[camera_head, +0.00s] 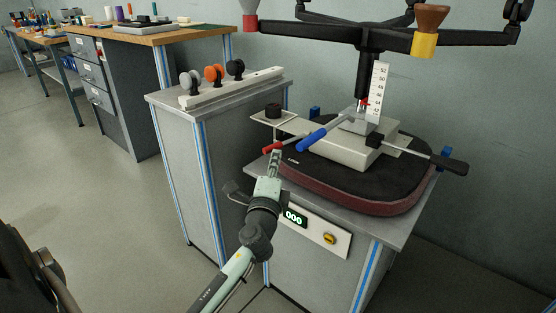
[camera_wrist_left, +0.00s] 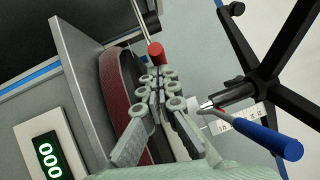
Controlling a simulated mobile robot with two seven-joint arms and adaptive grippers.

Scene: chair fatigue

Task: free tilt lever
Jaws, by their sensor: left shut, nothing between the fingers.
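An upside-down chair seat (camera_head: 330,187) lies on a workbench, its grey tilt mechanism (camera_head: 326,143) on top. A lever with a red tip (camera_head: 268,149) sticks out to the left. A thicker blue-handled lever (camera_head: 318,135) sits above it, and a black-handled lever (camera_head: 448,164) points right. Which one is the tilt lever is not marked. My left gripper (camera_head: 275,155) is shut and empty, its fingertips close to the red tip. In the left wrist view the red tip (camera_wrist_left: 156,52) lies just beyond the fingers, contact unclear; the blue handle (camera_wrist_left: 268,136) is to the right. My right gripper is not in view.
The black star base (camera_head: 380,38) rises above the seat, with a white scale (camera_head: 379,92) beside its column. A panel with a green display (camera_head: 295,217) and yellow button (camera_head: 329,238) is on the bench front. A cabinet with a caster rack (camera_head: 232,88) stands left.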

